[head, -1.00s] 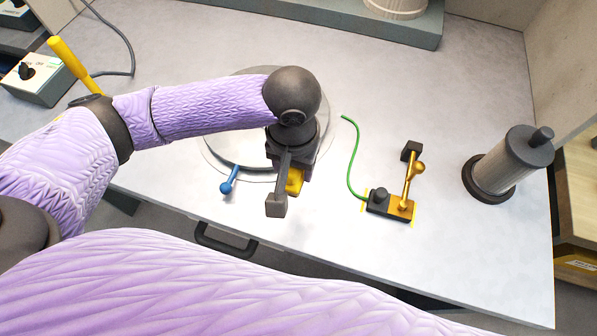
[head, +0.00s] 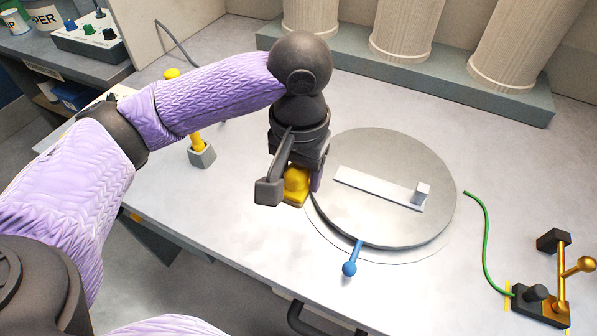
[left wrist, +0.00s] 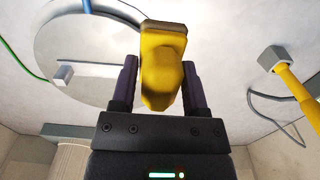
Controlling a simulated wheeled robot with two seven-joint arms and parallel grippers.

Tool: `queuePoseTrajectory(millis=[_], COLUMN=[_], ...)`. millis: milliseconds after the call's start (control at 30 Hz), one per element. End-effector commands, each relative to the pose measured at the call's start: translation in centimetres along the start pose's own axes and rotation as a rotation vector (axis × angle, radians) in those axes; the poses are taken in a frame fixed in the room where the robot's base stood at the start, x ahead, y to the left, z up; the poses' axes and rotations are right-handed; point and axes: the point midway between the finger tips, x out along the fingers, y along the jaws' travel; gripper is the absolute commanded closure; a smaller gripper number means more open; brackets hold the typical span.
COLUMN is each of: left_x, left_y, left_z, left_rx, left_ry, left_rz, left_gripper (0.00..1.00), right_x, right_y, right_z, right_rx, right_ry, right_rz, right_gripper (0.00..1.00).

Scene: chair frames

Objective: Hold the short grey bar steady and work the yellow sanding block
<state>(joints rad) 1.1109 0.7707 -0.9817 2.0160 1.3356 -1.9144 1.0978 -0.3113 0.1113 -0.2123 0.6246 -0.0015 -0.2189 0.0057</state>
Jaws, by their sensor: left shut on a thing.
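My left gripper (head: 290,186) is shut on the yellow sanding block (head: 297,181), at the left edge of the round grey turntable (head: 390,145). The left wrist view shows the yellow block (left wrist: 163,65) between the two dark fingers. I cannot tell whether the block touches anything below it. The short grey bar (head: 375,187) lies flat on the turntable, right of the gripper, with a small pale block (head: 422,192) at its right end. The gripper is apart from the bar. My right gripper is in neither view.
A blue-knobbed lever (head: 350,268) sticks out at the turntable's front. A green cable (head: 484,232) runs to a black and gold lever device (head: 560,285) at right. Pale columns (head: 405,28) stand on a ledge behind. A yellow-handled tool (head: 197,138) stands in a grey holder (head: 203,157) at left.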

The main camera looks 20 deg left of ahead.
Motion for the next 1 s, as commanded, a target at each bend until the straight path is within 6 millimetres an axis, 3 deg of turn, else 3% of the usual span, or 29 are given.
queuePoseTrajectory(millis=[333,467,700,833,1000], left_x=[-0.2,-0.5,-1.0,-1.0,-0.1], left_y=[0.4,2.2,7.0,8.7,9.8], left_z=[-0.8,-4.1,-10.5,-11.9,-12.4], left_rx=[-0.037,-0.190,-0.590,-0.735,-0.790], left_ry=[0.002,0.004,0.013,0.017,0.018], left_rz=[0.001,0.005,0.006,0.004,0.003], left_gripper=[0.89,0.89,0.89,0.89,0.89], right_x=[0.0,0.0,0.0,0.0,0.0], right_y=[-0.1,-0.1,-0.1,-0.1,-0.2], right_z=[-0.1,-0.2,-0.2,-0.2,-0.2], right_rx=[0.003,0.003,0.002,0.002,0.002], right_ry=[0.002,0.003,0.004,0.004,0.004], right_rz=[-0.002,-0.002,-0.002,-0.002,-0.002], right_gripper=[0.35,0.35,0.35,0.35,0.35])
